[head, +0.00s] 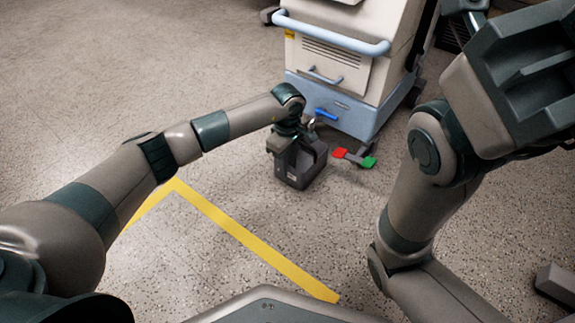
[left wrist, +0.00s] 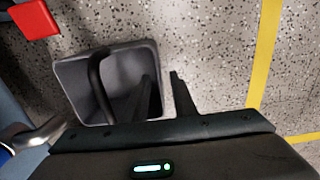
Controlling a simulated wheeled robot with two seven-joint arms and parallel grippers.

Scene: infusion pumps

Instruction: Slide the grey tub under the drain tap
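The grey tub (head: 318,167) stands upright on the floor in front of the cabinet; it also shows in the left wrist view (left wrist: 67,82). A dark curved handle (left wrist: 97,80) spans it, and its inside looks empty. My left gripper (head: 289,150) is at the tub, its fingers (left wrist: 161,75) straddling one side wall, one inside and one outside. Floor shows between the wall and the outer finger, so it looks open. The silver drain tap (left wrist: 35,134) with its blue lever (head: 326,114) is beside the tub's corner, seemingly outside the rim.
The pale wheeled cabinet (head: 345,75) stands behind the tub. A pedal with red (head: 339,154) and green (head: 369,162) pads lies right of the tub. Yellow floor tape (head: 250,238) runs in front. The speckled floor to the left is clear.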

